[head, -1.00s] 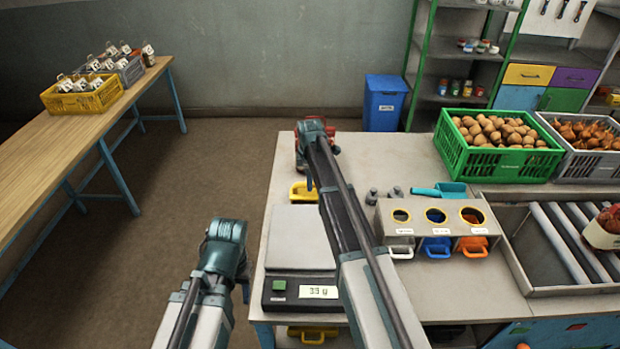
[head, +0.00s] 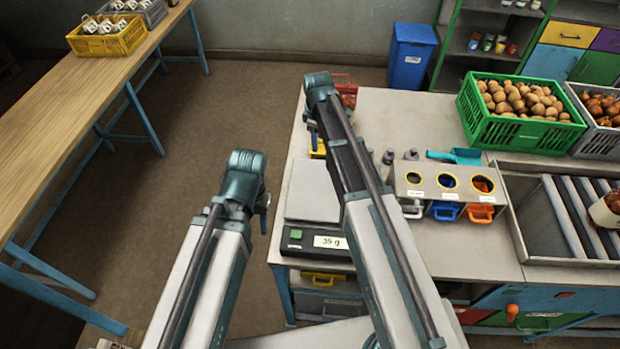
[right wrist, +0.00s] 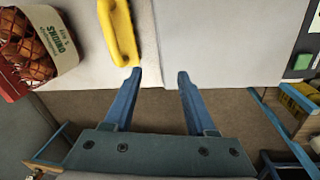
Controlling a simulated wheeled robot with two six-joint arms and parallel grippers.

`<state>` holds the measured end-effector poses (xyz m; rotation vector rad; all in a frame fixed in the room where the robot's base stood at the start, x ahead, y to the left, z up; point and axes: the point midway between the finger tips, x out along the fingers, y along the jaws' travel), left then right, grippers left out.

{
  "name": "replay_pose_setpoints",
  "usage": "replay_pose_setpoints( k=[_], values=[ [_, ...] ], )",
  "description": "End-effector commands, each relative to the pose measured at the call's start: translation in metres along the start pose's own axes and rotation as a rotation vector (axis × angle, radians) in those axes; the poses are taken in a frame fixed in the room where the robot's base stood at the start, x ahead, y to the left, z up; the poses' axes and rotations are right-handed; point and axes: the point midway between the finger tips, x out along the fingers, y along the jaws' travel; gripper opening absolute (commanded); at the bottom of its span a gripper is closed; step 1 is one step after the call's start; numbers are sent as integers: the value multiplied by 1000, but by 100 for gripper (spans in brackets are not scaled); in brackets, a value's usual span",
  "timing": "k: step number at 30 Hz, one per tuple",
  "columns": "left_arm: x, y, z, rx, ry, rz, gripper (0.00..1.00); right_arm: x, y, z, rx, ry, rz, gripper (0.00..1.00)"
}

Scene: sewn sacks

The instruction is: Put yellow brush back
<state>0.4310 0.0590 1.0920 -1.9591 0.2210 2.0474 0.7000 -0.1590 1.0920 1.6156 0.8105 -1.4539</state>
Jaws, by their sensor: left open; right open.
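A yellow handled object, which looks like the brush (right wrist: 121,32), lies on the grey bench in the right wrist view, just beyond the tip of the left-hand finger. In the head view part of the yellow object (head: 318,149) shows beside my right arm. My right gripper (right wrist: 156,74) is open and empty, its two blue fingers spread near the bench edge; in the head view it is mostly hidden behind its arm. My left gripper (head: 263,222) hangs over the floor left of the bench, apart from everything. It is open, though its fingers are hard to make out.
A scale (head: 313,195) with a green button stands near the bench's left edge. A holder with three round holes (head: 447,182), a blue-green scoop (head: 456,155) and a green potato crate (head: 519,117) stand further right. An onion sack (right wrist: 45,40) sits near the brush.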

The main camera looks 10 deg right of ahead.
Motion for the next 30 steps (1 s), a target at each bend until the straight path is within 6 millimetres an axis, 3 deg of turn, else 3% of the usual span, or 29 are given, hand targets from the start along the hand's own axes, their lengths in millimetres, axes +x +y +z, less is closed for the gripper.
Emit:
replay_pose_setpoints(
  k=[1, 6, 9, 12, 17, 26, 30],
  values=[
    [0, 0, 0, 0, 0, 0, 50, -8, -56, 4, 75, -12, -19, 56],
    [0, 0, 0, 0, 0, 0, 50, -24, -175, 14, 381, -72, -60, 56],
    [0, 0, 0, 0, 0, 0, 50, -32, -225, 26, 530, -110, -67, 56],
    [0, 0, 0, 0, 0, 0, 50, -37, -258, 36, 639, -139, -66, 56],
    [0, 0, 0, 0, 0, 0, 50, -41, -280, 43, 728, -161, -62, 56],
    [0, 0, 0, 0, 0, 0, 50, -40, -281, 42, 741, -164, -62, 56],
    [10, 1, 0, 1, 0, 0, 50, -30, -282, 43, 740, -164, -62, 56]
  ],
)
